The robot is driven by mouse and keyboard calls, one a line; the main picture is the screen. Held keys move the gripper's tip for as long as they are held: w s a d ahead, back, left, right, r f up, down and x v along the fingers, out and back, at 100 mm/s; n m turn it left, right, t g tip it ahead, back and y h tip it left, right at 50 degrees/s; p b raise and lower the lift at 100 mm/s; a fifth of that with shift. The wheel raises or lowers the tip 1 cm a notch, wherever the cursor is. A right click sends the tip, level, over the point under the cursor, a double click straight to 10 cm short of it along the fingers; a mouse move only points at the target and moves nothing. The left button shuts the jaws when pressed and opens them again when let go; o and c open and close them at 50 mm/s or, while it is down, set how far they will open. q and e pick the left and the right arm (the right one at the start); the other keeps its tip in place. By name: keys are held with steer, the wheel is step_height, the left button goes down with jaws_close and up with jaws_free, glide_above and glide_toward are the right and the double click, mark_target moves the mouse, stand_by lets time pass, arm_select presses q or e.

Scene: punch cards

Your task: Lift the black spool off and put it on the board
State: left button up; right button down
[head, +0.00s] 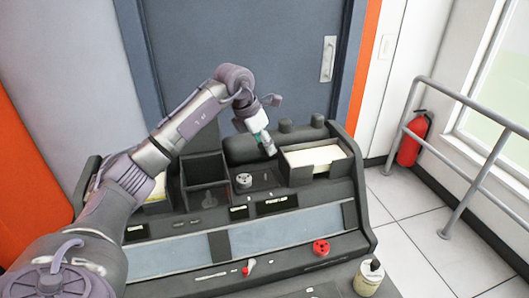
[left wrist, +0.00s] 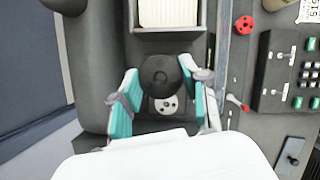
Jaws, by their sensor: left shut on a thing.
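My left gripper (head: 266,145) hangs over the middle of the console (head: 290,223), tilted downward. In the left wrist view its teal fingers (left wrist: 160,95) stand on both sides of the black spool (left wrist: 160,76), shut on it. The spool is round and dark with a small hub, seen from above. In the head view I cannot clearly pick it out from the gripper and the dark console. A pale disc with dark holes (head: 244,180) sits on the console below and left of the gripper; it also shows just under the spool in the left wrist view (left wrist: 166,105). I cannot tell which surface is the board.
A tray of cards (head: 315,159) stands right of the gripper, and an open dark box (head: 205,170) stands left. A red knob (head: 321,247), a red-ended lever (head: 247,270) and a jar (head: 370,276) are nearer. A rail and fire extinguisher (head: 413,139) are at right.

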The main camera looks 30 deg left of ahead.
steer(key=shift+a+r+p, duration=0.15)
steer(key=shift+r+p, duration=1.2)
steer(key=shift+r, duration=0.15)
